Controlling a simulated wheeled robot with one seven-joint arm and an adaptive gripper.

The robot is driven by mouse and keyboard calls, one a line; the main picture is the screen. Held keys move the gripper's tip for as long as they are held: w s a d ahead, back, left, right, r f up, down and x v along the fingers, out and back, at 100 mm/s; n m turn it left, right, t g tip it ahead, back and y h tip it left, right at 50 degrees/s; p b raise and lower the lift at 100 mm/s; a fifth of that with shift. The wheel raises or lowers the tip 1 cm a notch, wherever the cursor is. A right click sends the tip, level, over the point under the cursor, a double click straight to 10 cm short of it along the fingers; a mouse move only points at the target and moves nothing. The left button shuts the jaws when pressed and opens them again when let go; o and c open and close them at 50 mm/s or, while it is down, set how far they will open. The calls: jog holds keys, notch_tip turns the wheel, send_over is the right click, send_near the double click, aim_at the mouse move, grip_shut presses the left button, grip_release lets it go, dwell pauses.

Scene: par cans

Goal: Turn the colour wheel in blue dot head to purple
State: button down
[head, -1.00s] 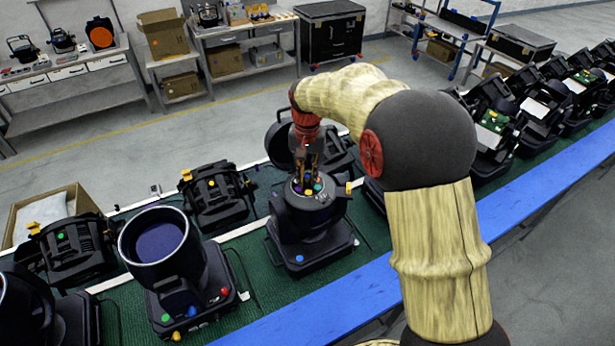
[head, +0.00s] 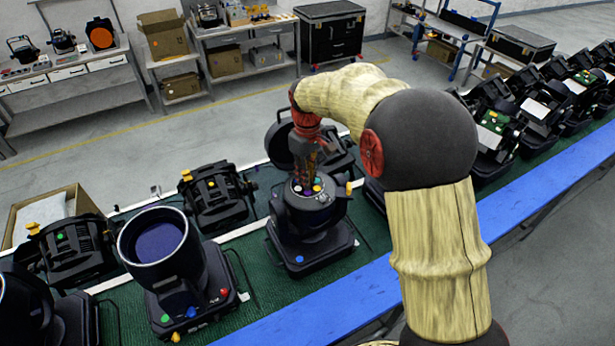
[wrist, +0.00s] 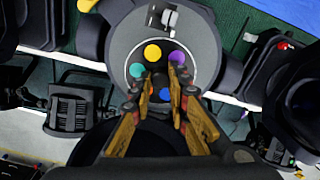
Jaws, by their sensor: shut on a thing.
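The head with the blue dot (head: 299,259) stands upright on the green belt, its round top open. Its colour wheel (wrist: 152,52) shows yellow, purple, teal, orange and blue discs in the wrist view. Yellow is at the top of the ring, nearest a pale metal bracket (wrist: 160,18); purple (wrist: 177,57) is just right of it and teal (wrist: 136,70) lower left. Orange and blue are partly behind the fingers. My gripper (wrist: 161,76) points down into the head and is shut on the wheel's middle, which the fingers mostly hide. It also shows in the head view (head: 307,188).
A black head with a wide round lens (head: 160,240) stands to the left. Another head (head: 214,195) lies behind it, and an open lid (head: 279,145) rises close behind my gripper. A blue rail (head: 360,285) runs along the front.

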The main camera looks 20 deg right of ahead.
jog(key=n, duration=0.5)
jog(key=shift+w+r, duration=0.1)
dwell(0.5)
jog(key=c, duration=1.7)
grip_release()
notch_tip(320, 180, up, 12)
jog(key=shift+f, duration=0.1)
